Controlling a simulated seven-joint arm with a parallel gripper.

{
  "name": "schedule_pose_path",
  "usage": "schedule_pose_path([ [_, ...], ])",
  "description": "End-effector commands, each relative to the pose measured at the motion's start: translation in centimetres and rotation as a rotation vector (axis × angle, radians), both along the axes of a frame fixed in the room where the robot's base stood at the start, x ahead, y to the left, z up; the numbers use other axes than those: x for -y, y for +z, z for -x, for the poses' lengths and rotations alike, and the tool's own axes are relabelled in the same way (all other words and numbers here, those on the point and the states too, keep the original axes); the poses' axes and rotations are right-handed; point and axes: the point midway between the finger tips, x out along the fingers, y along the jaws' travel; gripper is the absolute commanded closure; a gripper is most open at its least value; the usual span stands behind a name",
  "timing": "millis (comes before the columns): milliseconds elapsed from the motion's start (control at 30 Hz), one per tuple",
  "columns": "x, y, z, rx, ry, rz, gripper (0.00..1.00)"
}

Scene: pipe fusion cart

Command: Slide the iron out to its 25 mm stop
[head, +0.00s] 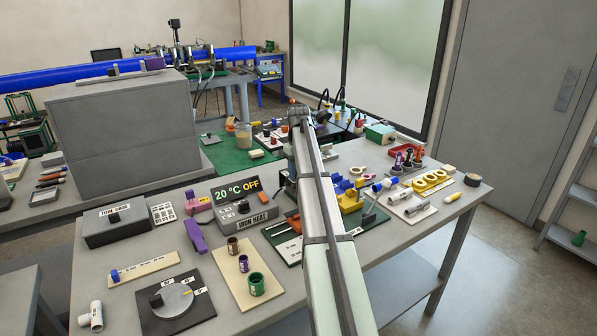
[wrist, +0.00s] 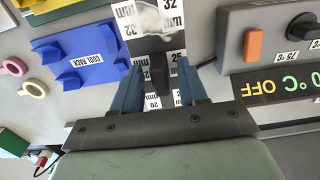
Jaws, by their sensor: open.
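In the wrist view my gripper (wrist: 161,72) is open, with blue fingers on either side of a dark upright handle-like part (wrist: 158,78). I take this part to be the iron's; I see a gap on both sides but cannot tell its depth. White size labels reading 32 mm (wrist: 173,18) and 20 mm (wrist: 152,101) lie around it. A pale rounded metal piece (wrist: 145,16) sits above the handle at the top edge. In the head view my arm hides most of the iron and my gripper.
The iron heat box (head: 247,214) reads 20 °C OFF; its orange switch (wrist: 254,44) is right of my gripper in the wrist view. The blue cool rack (wrist: 88,56) is close on the left. Pipe fittings (head: 257,284) stand on a board at the bench front.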

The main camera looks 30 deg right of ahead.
Motion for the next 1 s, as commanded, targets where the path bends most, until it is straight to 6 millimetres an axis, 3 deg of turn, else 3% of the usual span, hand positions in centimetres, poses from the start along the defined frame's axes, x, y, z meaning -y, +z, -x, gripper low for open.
schedule_pose_path([
  [467,0.0,0.0,0.0,0.0,0.0,0.0,1.0],
  [867,0.0,0.0,0.0,0.0,0.0,0.0,1.0],
  [1000,0.0,0.0,1.0,0.0,-0.001,0.0,1.0],
])
